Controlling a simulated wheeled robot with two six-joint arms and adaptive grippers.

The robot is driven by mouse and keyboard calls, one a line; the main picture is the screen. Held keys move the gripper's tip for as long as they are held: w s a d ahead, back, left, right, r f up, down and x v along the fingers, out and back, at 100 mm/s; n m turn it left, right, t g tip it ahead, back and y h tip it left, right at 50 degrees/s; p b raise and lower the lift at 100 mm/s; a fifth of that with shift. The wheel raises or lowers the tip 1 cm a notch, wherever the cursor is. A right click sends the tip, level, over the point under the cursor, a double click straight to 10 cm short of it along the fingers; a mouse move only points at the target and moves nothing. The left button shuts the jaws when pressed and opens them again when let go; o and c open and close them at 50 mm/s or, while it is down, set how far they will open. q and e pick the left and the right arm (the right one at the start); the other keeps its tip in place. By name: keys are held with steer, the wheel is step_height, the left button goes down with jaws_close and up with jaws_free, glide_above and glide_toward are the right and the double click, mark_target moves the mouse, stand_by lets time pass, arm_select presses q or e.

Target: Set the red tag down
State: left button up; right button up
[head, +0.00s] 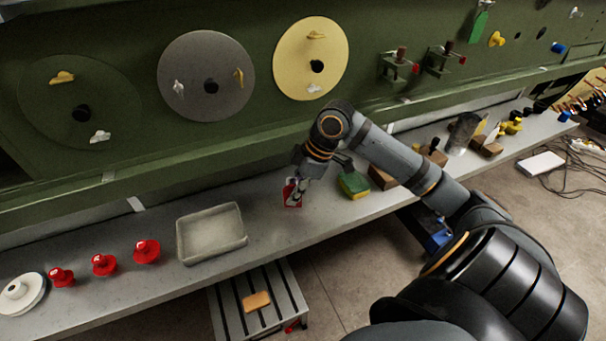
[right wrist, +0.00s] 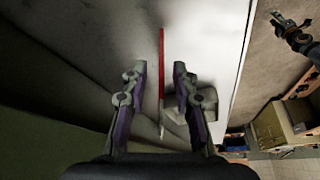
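The red tag (head: 291,194) is at my right gripper (head: 296,188), low over the grey bench in the head view. In the right wrist view the tag (right wrist: 161,62) shows edge-on as a thin red strip between the fingers of my right gripper (right wrist: 158,78). The fingers stand apart, with a gap on each side of the strip. I cannot tell whether the tag's lower edge touches the bench. My left gripper is outside the head view. A dark jointed part at the upper right of the right wrist view may be my left gripper; its state is unclear.
A grey tray (head: 212,234) and several red knobbed pieces (head: 104,264) stand left on the bench (head: 270,222). A green-and-yellow sponge (head: 353,184) and brown block (head: 381,177) lie to the right. A slatted stool (head: 285,300) stands below the front edge. The green panel rises behind.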

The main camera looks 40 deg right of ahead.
steer(key=b+v, duration=0.5)
steer(key=v, duration=0.5)
steer(key=shift+r, duration=0.4)
steer(key=shift+s, duration=0.1)
